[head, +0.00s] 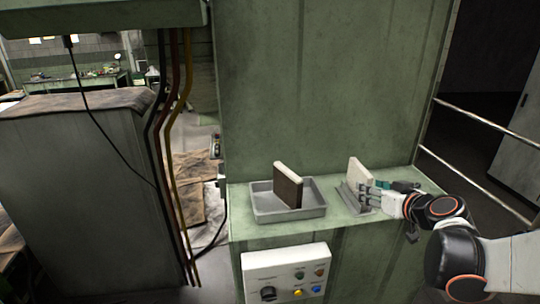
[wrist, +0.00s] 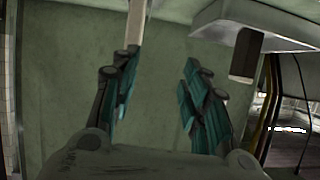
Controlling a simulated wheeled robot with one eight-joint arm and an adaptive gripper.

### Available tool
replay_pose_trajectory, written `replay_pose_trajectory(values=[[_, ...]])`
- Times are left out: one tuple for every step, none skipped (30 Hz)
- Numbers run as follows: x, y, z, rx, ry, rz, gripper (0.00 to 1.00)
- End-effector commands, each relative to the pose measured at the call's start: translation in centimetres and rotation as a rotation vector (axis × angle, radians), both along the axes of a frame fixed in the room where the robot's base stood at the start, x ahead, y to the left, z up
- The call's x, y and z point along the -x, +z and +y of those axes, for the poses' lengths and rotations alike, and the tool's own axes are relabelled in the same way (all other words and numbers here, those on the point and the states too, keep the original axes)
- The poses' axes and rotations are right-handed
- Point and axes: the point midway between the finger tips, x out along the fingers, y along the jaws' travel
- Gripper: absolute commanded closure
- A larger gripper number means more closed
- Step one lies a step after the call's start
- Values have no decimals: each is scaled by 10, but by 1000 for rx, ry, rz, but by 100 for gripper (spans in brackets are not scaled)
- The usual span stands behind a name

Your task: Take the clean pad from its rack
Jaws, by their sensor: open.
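The clean pad (head: 358,172) is a pale, upright block in a small grey rack (head: 352,203) on the green machine ledge. In the wrist view the pad (wrist: 136,20) shows as a narrow pale strip at the top, in line with the left finger's tip. My gripper (head: 368,192) is at the pad's right side in the head view, its fingertips in front of the pad's lower part. In the wrist view my gripper (wrist: 160,62) has its teal-padded fingers wide apart, with nothing between them. I cannot tell whether a finger touches the pad.
A grey tray (head: 262,210) left of the rack holds a dark-faced upright pad (head: 289,187). The green machine wall (head: 325,80) rises behind the ledge. A control box (head: 286,276) is on the front below. Hoses (head: 170,150) hang at the left, rails (head: 488,118) at right.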

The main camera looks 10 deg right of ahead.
Motion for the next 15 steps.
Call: replay_pose_trajectory(values=[[8, -3, -14, 16, -16, -3, 58], [12, -4, -18, 25, -20, -6, 58], [15, -5, -23, 34, -24, -8, 58], [18, -5, -26, 41, -26, -9, 58], [19, -6, -28, 45, -28, -9, 58], [19, -7, -30, 50, -29, -11, 58], [18, -9, -30, 51, -30, -11, 58], [15, -10, -31, 53, -29, -11, 58], [11, -13, -30, 53, -28, -11, 58], [6, -15, -30, 54, -26, -11, 58], [1, -18, -29, 55, -26, -11, 58], [-6, -21, -29, 53, -25, -11, 58], [-12, -24, -29, 53, -25, -10, 58], [-17, -26, -28, 53, -25, -11, 58], [-24, -29, -28, 53, -25, -11, 58]])
